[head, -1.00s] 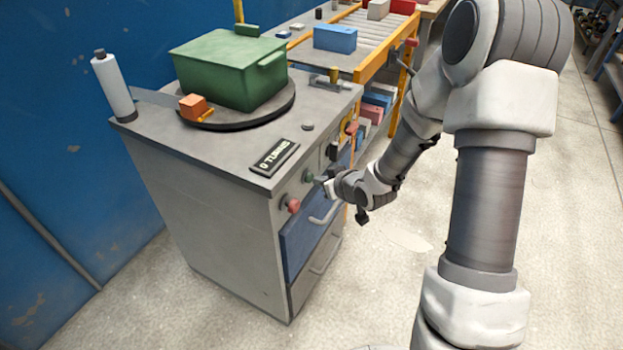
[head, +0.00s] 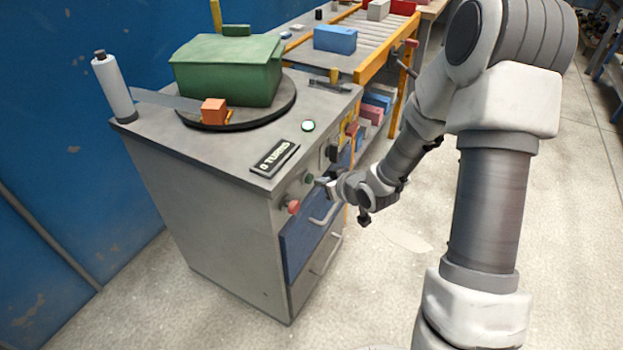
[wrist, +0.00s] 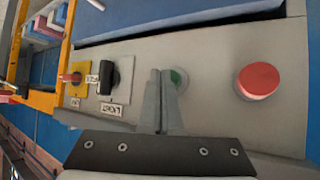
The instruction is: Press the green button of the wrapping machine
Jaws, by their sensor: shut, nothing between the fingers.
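The wrapping machine (head: 200,230) is a grey cabinet with a round dark turntable (head: 284,104) on top. A green lidded box (head: 228,82) sits on the turntable. The green button (head: 309,179) is on the front panel, beside a red button (head: 293,206). My gripper (head: 321,181) is shut and empty, its fingertips right at the green button. In the wrist view the shut fingers (wrist: 161,88) cover part of the green button (wrist: 180,78); whether they touch it I cannot tell. A round lamp (head: 308,126) on the top glows green-white.
A film roll (head: 112,88) stands at the left corner, with film running to an orange block (head: 213,111). A display (head: 274,158) lies on top. A black selector switch (wrist: 109,77) is left of the fingers. A roller conveyor (head: 375,45) stands behind; floor at right is clear.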

